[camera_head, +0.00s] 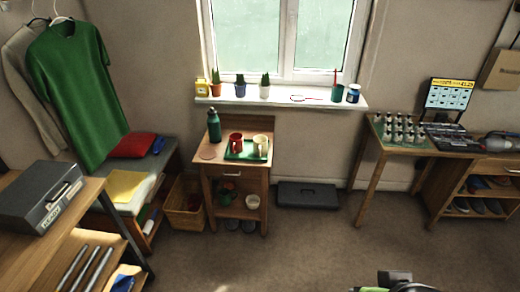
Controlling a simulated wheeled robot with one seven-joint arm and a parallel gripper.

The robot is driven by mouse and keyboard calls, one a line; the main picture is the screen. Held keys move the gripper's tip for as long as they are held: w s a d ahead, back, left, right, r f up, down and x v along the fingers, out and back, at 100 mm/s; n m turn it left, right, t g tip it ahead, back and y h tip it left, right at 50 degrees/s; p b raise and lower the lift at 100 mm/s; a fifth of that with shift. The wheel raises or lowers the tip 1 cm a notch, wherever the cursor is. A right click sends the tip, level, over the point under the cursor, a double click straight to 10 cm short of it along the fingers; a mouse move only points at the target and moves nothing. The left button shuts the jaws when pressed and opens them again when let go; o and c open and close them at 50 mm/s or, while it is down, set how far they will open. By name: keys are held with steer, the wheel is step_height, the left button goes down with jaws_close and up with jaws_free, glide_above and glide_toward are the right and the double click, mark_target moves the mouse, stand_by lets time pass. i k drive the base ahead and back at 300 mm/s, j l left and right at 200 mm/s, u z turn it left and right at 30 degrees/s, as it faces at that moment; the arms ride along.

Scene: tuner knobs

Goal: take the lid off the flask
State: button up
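The flask (214,129) is a teal-green bottle. It stands upright at the back left of a small wooden side table below the window. Its narrow top (212,110) looks closed by a lid, though it is too small to make out in detail. The flask stands clear of the things around it. I cannot make out my gripper or its fingers. Only a dark and green piece shows at the bottom edge, right of centre, far from the flask.
On the side table (240,170), a green tray (236,157) holds a red mug (235,143) and a cream mug (260,146). A round coaster (208,152) lies in front of the flask. A wicker basket (185,216) stands left. The carpet (270,255) in front is clear.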

mark_target(212, 112)
steer(key=i+j+u, duration=0.45)
steer(key=i+j, duration=0.2)
steer(key=i, duration=0.25)
steer(key=i+j+u, duration=0.45)
steer(key=i, duration=0.5)
steer(key=i+l+u, duration=0.15)
steer(key=i+u, duration=0.3)
steer(key=i, duration=0.55)
